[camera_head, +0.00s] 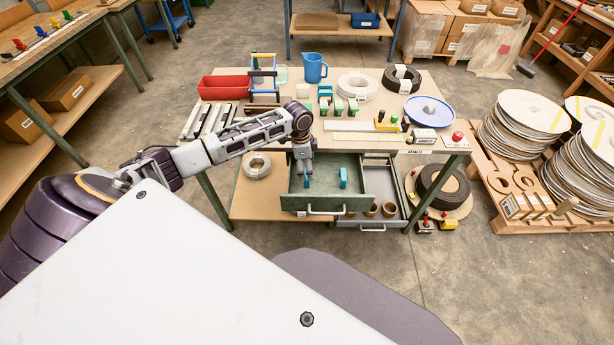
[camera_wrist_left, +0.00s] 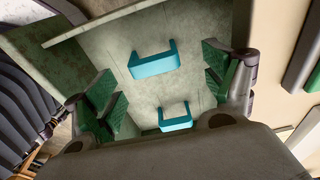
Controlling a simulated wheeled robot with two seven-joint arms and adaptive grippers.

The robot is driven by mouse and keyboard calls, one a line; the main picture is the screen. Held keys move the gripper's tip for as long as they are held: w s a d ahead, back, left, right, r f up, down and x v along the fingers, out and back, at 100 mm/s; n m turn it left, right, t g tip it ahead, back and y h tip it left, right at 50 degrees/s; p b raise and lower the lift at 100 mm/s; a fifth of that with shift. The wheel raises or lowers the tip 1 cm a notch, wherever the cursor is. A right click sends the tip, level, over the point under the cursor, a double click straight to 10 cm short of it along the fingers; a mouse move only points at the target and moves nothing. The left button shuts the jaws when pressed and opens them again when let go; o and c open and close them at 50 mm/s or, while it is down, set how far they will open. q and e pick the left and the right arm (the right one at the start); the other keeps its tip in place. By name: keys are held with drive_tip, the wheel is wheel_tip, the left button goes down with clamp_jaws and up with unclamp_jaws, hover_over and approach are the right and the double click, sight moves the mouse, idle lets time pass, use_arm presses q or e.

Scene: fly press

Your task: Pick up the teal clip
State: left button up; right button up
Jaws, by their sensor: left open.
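Two teal clips lie in the open green drawer (camera_head: 318,203). In the head view one clip (camera_head: 307,182) is right at my left gripper (camera_head: 302,174), and the other clip (camera_head: 343,178) stands to its right. In the left wrist view one clip (camera_wrist_left: 153,61) lies across the upper middle, and the other clip (camera_wrist_left: 175,120) is lower, partly hidden by the gripper body. My left gripper (camera_wrist_left: 164,88) is open, its green pads apart on either side of the clips, with nothing held. My right gripper is not in view.
The workbench edge is just behind the gripper. A grey drawer (camera_head: 385,182) with several brown rings is open to the right. More teal-green clamps (camera_head: 338,106), a blue jug (camera_head: 314,68) and a red bin (camera_head: 222,88) stand on the bench.

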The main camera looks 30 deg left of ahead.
use_arm(q)
drive_tip(key=f, duration=0.3)
drive_tip(key=shift+s+d+f, duration=0.15)
drive_tip(key=shift+s+f, duration=0.1)
drive_tip(key=shift+s, duration=0.05)
drive_tip(key=shift+d+f, duration=0.1)
drive_tip(key=shift+f, duration=0.65)
drive_tip(key=c, duration=0.9)
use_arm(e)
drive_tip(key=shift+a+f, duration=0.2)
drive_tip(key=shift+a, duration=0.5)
